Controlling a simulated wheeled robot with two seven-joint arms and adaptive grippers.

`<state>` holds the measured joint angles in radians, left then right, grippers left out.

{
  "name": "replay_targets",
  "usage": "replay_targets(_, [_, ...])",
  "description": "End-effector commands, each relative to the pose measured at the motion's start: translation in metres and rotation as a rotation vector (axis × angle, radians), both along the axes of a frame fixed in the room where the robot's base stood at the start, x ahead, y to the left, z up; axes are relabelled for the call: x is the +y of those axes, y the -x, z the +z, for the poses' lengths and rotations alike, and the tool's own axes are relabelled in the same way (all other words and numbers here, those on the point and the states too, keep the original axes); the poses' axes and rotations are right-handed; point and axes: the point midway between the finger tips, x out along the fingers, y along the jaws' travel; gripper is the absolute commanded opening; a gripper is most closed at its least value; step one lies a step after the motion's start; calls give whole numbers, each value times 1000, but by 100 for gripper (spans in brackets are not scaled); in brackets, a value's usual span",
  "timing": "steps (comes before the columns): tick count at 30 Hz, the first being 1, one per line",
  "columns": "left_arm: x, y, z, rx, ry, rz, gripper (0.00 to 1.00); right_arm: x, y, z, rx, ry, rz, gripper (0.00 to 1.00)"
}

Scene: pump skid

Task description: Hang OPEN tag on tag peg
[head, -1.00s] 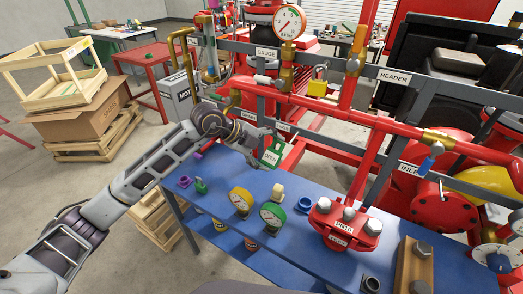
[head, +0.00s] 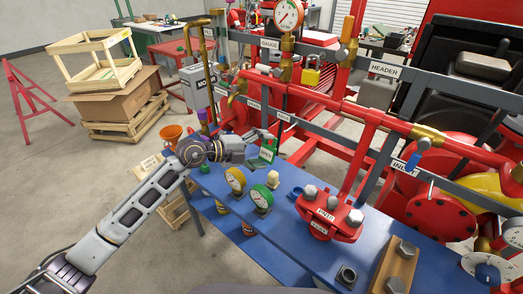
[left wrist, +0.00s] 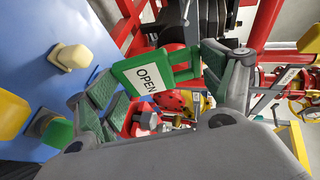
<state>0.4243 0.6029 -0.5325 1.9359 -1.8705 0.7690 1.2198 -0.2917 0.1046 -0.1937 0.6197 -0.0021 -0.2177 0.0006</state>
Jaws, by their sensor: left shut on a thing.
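The tag is apart from the rail's small white plates (head: 284,117). I cannot make out the tag peg itself. My right gripper is out of view.
The red pipe (head: 340,98) and grey rail (head: 330,128) lie beyond the gripper. An orange funnel (head: 171,133) stands left of my wrist.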

Motion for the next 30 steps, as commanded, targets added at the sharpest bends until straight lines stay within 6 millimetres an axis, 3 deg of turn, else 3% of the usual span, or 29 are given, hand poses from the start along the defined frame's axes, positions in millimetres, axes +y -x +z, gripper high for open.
replay_targets(14, [-1,-1,0,-2,3,0,57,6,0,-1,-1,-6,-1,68])
replay_targets(30, [-10,-14,-2,-1,3,2,57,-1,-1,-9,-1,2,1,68])
